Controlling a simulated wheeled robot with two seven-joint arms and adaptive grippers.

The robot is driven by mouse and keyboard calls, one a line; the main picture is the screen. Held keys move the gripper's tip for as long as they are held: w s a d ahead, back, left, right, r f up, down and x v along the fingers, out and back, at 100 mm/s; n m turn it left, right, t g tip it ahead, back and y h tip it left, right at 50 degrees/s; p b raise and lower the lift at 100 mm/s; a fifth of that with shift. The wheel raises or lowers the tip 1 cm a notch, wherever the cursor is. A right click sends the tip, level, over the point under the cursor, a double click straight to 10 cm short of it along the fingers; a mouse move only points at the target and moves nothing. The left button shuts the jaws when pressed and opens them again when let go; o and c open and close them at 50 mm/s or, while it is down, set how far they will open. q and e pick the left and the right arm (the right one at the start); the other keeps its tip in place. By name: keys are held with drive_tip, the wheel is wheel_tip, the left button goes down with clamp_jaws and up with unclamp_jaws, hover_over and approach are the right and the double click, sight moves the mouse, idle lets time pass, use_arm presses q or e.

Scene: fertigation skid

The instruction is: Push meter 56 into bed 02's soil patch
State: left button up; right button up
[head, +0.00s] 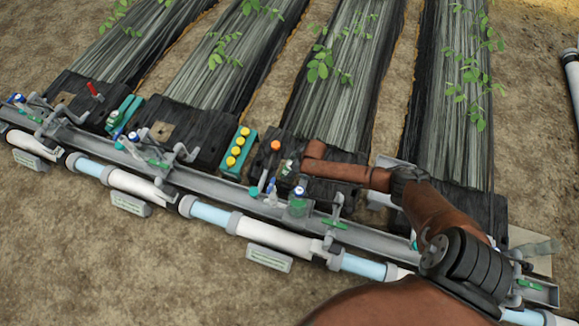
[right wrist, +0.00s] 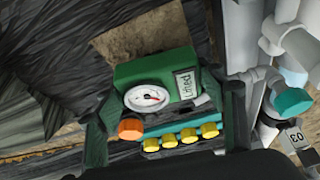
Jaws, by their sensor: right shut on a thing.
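My right gripper (head: 291,166) is shut on a green box-shaped meter (right wrist: 155,70) with a round white dial and a pale label. In the right wrist view the two dark green fingers stand at either side of it. The number on the meter cannot be read for sure. A square brown soil patch (right wrist: 145,35) in black sheet lies beyond the meter; I cannot tell the gap between them. In the head view, soil patches show at the far-left bed (head: 65,98) and the second bed (head: 162,131). My left gripper is not in view.
A teal rack with yellow caps (head: 238,148) and an orange cap (head: 275,146) are close to my right gripper. A grey rail (head: 210,178) with pipes and valves runs along the bed fronts. A tag (right wrist: 297,138) reads 03. Bare ground lies in front.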

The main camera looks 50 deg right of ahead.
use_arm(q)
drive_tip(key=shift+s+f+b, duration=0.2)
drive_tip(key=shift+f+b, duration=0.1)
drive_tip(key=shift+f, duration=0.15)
use_arm(e)
drive_tip(key=shift+f, duration=0.7)
drive_tip(key=o, duration=1.3)
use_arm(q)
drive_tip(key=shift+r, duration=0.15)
use_arm(e)
drive_tip(key=shift+r, duration=0.15)
drive_tip(key=shift+r+p, duration=2.9)
drive_tip(key=shift+r, duration=1.1)
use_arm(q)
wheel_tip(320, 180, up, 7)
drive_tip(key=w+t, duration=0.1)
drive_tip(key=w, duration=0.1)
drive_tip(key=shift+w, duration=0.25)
use_arm(e)
drive_tip(key=shift+f, duration=0.1)
